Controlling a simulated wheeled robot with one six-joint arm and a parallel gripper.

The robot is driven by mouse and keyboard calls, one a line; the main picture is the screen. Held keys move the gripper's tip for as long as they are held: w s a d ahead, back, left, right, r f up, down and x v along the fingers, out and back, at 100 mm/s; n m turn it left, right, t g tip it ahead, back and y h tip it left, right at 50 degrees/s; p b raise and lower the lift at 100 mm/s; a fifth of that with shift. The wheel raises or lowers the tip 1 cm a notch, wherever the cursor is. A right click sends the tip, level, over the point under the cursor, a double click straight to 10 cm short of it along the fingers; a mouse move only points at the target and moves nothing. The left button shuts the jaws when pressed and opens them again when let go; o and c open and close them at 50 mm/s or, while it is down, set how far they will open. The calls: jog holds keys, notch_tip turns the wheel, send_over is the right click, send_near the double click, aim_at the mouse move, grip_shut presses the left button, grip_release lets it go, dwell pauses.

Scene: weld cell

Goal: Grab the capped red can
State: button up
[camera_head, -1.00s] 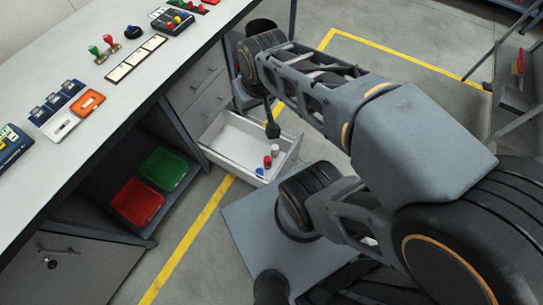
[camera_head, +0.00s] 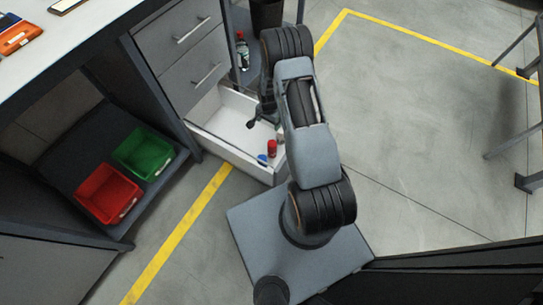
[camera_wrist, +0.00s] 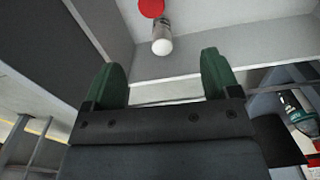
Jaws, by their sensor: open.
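The red can (camera_head: 272,148) stands in the open white drawer, near its front right corner. In the wrist view a red round shape (camera_wrist: 151,8) shows at the top edge, partly cut off, probably the same can. A white-topped cylinder (camera_wrist: 162,42) is right beside it, and it also shows in the head view (camera_head: 281,137). A small blue item (camera_head: 262,158) is by the red can. My gripper (camera_wrist: 161,68) is open and empty, its green fingers apart, with the cylinder beyond the gap.
The drawer (camera_head: 224,147) is pulled out below closed drawers (camera_head: 193,70). A red bin (camera_head: 107,193) and a green bin (camera_head: 143,152) sit on a low shelf at left. A bottle (camera_head: 243,54) stands behind the drawer, near my arm.

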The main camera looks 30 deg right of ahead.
aim_at(272, 147)
jog(key=shift+m, duration=0.5)
jog(key=f+b, duration=0.1)
jog(key=f, duration=0.4)
jog(key=s+f+b, duration=0.1)
jog(key=f, duration=0.4)
jog(key=f+b, duration=0.2)
jog(key=f, duration=0.2)
jog(key=shift+s+d+f, duration=0.15)
jog(key=shift+d+f, duration=0.1)
jog(key=shift+f, duration=0.15)
jog(key=shift+d+f+b, duration=0.15)
jog(key=shift+f+b, duration=1.6)
jog(key=shift+f, duration=1.35)
jog(key=shift+c, duration=0.2)
jog(key=c, duration=1.1)
